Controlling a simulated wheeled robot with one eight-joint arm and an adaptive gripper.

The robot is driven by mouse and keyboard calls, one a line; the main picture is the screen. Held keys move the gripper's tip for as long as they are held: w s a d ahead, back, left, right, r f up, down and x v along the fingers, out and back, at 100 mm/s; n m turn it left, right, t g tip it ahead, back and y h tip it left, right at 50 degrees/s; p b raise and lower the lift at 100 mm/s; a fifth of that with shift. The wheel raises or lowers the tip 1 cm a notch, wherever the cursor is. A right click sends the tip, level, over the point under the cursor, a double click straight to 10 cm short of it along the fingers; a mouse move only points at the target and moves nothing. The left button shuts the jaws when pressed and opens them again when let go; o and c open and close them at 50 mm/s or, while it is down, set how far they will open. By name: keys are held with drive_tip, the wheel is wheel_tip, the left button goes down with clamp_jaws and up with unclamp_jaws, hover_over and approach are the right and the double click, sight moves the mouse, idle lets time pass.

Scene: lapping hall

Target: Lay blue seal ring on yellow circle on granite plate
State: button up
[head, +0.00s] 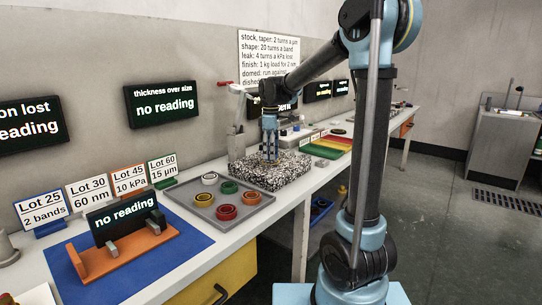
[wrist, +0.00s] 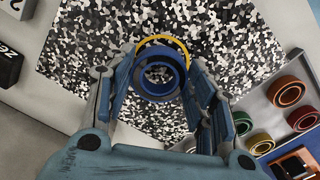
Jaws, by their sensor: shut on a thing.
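My gripper (head: 270,153) reaches down over the speckled black-and-white granite plate (head: 285,175) in the head view. In the wrist view, my gripper (wrist: 158,78) is shut on the blue seal ring (wrist: 160,88), held between the fingers. The granite plate (wrist: 245,50) fills most of the background there. The yellow circle (wrist: 166,38) shows as an arc just beyond the ring's upper edge; the ring covers the rest of it. The ring looks roughly lined up with the circle but slightly off it. I cannot tell the gap between ring and plate.
A grey tray (head: 185,194) with several coloured rings stands in front of the plate; it also shows in the wrist view (wrist: 262,105). A grey stand (head: 236,140) rises beside the plate. An orange gauge holder (head: 140,250) sits on a blue mat (head: 190,245).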

drive_tip(key=shift+f, duration=0.7)
drive_tip(key=shift+f, duration=0.1)
drive_tip(key=o, duration=1.1)
drive_tip(key=shift+c, duration=0.2)
